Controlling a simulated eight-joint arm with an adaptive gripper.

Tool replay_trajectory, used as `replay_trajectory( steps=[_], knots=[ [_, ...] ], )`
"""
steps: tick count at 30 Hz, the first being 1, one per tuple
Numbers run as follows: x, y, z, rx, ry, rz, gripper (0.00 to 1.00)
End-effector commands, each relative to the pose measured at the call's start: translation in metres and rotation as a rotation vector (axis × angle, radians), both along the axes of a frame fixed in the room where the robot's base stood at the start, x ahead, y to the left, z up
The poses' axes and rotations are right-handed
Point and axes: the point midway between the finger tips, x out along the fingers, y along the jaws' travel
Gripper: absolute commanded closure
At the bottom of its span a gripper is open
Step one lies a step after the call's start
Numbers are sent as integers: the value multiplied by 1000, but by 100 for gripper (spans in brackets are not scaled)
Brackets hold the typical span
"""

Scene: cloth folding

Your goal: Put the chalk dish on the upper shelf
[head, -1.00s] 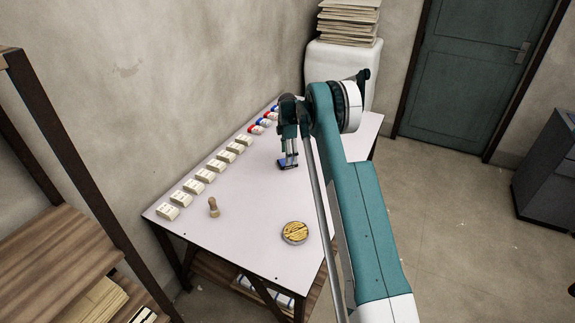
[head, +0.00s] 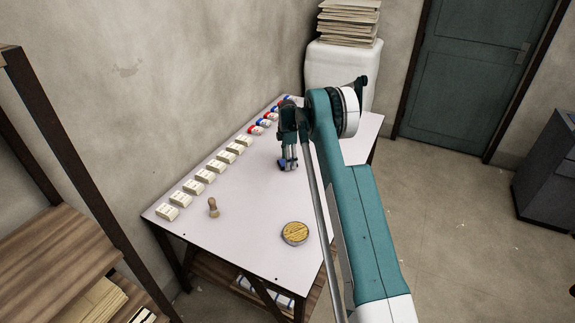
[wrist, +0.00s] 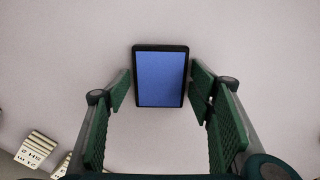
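No object is labelled as the chalk dish. A round dish-like thing (head: 294,233) with a yellowish, dark-streaked top sits near the table's front edge in the head view; I cannot tell if it is the chalk dish. My gripper (head: 288,165) is farther back, over the table, away from it. In the wrist view, my gripper (wrist: 160,90) is open, its green pads on either side of a flat blue pad with a black rim (wrist: 160,78). The pad shows only partly in the head view (head: 282,164). The wooden shelf board (head: 55,245) of a dark-framed rack is at left.
A row of cream blocks (head: 205,175) and red and blue items (head: 257,129) lines the wall side of the white table (head: 240,215). A small wooden-handled thing (head: 213,207) stands near the left end. The table's middle is clear.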

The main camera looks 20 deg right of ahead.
Motion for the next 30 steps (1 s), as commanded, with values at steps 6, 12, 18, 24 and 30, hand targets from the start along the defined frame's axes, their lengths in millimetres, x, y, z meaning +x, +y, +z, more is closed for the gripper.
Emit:
replay_trajectory(
  steps=[6, 12, 18, 24, 30],
  knots=[
    [0, 0, 0, 0, 0, 0, 73],
    [0, 0, 0, 0, 0, 0, 73],
    [0, 0, 7, 0, 0, 0, 73],
    [0, 0, 29, 0, 0, 0, 73],
    [0, 0, 59, 0, 0, 0, 73]
  ],
)
